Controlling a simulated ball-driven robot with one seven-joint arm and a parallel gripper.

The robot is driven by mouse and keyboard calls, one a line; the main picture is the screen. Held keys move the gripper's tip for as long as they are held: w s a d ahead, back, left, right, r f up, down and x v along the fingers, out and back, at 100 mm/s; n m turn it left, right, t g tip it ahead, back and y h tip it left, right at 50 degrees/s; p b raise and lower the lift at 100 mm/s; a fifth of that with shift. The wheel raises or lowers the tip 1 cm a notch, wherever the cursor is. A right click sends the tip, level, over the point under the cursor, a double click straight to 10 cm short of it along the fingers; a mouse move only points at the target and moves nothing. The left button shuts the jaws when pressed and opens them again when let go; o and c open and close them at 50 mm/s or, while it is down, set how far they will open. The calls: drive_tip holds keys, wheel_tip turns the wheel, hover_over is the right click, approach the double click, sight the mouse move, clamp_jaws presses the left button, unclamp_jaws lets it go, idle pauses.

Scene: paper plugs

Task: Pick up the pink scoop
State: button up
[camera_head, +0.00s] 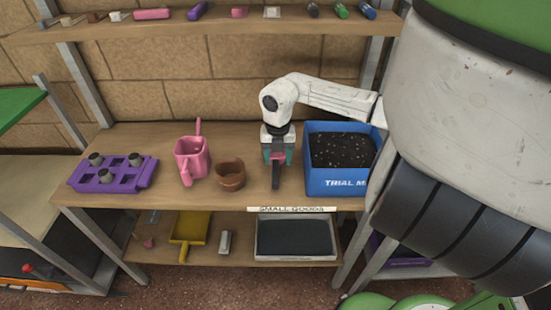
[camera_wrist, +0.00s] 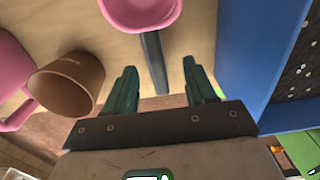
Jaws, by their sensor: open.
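The pink scoop has a round pink bowl (camera_wrist: 140,14) and a dark handle (camera_wrist: 155,65). In the head view it lies on the wooden shelf, its handle (camera_head: 276,180) pointing to the front edge and its pink part (camera_head: 277,158) partly hidden by my gripper. My gripper (camera_head: 277,155) points down over the scoop. In the wrist view my gripper (camera_wrist: 159,64) is open, with one green finger on each side of the handle and a gap to both. I cannot tell how far the fingertips are above the shelf.
The blue box (camera_head: 338,183) of soil stands close on the right. A brown pot (camera_head: 230,177) and a pink watering can (camera_head: 191,160) stand on the left. A purple tray (camera_head: 82,180) is farther left. An upper shelf (camera_head: 240,24) holds several small things.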

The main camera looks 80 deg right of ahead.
sight(275, 168)
drive_tip(key=shift+w+f+p, duration=0.2)
drive_tip(key=shift+f+p, duration=0.1)
drive_tip(key=shift+f, duration=1.4)
drive_tip(key=shift+w+f+p, duration=0.15)
drive_tip(key=shift+f+p, duration=0.1)
drive_tip(key=shift+f, duration=1.45)
drive_tip(key=shift+c, duration=0.2)
clamp_jaws()
